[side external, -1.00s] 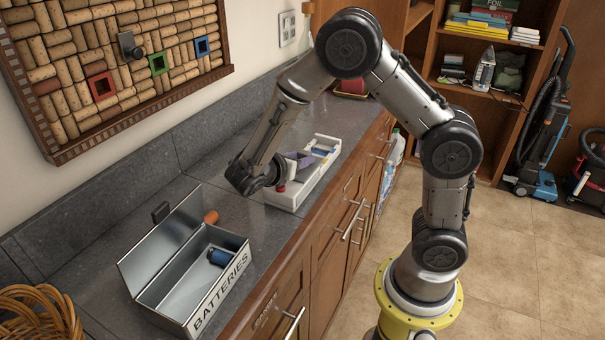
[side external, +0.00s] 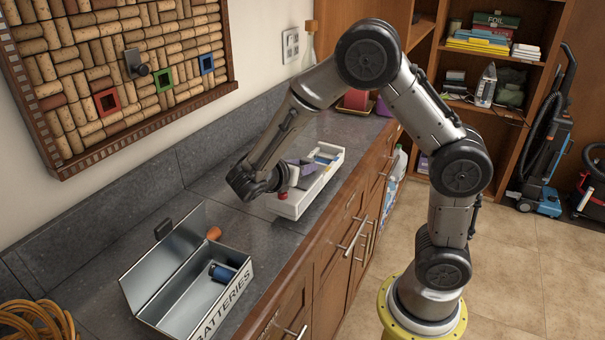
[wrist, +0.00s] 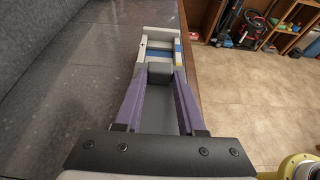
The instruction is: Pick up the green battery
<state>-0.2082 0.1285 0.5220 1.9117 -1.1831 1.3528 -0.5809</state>
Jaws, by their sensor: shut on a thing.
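I cannot make out a green battery in any view. My gripper (wrist: 160,76) has purple fingers and is shut on a grey block (wrist: 159,70) between its fingertips in the wrist view. I cannot tell whether the block is loose or part of the white tray (wrist: 157,33). In the side view my gripper (side external: 299,168) reaches over the near part of the white tray (side external: 296,209) on the counter. A blue thing (wrist: 178,46) lies in the tray, and a small red thing (side external: 293,176) shows beside the fingers.
An open metal box (side external: 238,290) marked BATTERIES stands on the grey counter (side external: 120,240), with a blue battery (side external: 222,273) inside. An orange-brown cylinder (side external: 213,233) is behind it. Counter between box and tray is clear.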

